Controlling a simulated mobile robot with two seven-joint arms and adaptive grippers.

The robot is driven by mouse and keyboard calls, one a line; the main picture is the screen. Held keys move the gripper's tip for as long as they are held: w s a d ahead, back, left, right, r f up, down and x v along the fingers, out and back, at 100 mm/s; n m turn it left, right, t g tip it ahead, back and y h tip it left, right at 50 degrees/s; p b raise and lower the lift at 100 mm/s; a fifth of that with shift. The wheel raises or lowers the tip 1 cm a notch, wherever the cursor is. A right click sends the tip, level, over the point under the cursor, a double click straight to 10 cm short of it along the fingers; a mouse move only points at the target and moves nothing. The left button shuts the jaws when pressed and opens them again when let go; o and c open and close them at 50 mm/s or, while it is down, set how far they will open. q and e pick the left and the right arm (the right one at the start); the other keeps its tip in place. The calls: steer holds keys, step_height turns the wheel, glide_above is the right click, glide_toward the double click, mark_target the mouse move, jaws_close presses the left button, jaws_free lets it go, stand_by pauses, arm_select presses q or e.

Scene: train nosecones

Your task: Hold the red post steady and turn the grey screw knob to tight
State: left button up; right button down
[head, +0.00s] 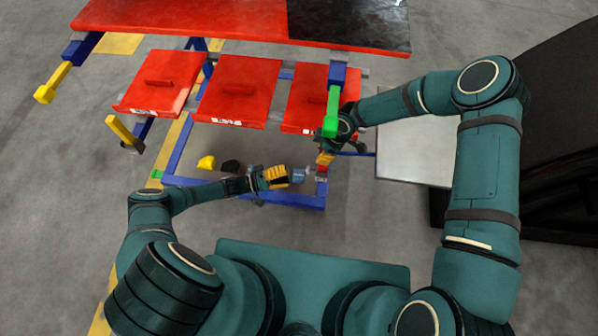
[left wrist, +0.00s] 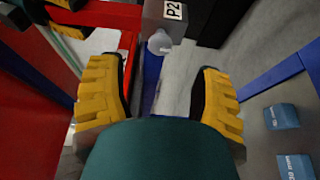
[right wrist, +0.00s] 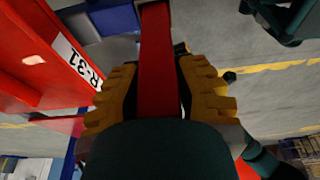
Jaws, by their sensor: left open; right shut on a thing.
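The red post (right wrist: 158,60) runs between the yellow fingers of my right gripper (right wrist: 158,75) in the right wrist view; the fingers are shut on it. In the head view my right gripper (head: 325,158) is at the right corner of the blue frame. The grey screw knob (left wrist: 160,43) sticks out of a grey block (left wrist: 168,18) labelled P2 in the left wrist view. My left gripper (left wrist: 160,75) is open and empty, with the knob ahead between its fingers, apart from them. In the head view my left gripper (head: 280,177) lies left of the right one.
Red trays (head: 238,92) hang above the blue frame (head: 295,198). Small blue blocks (left wrist: 280,117) lie right of the left gripper in its wrist view. A pale panel (head: 415,150) stands right of the frame.

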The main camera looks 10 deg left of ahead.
arm_select(q)
steer(key=shift+v, duration=1.65)
arm_select(e)
steer(key=shift+s+f, duration=0.1)
steer(key=c, duration=0.7)
jaws_free()
arm_select(q)
steer(key=shift+d, duration=0.1)
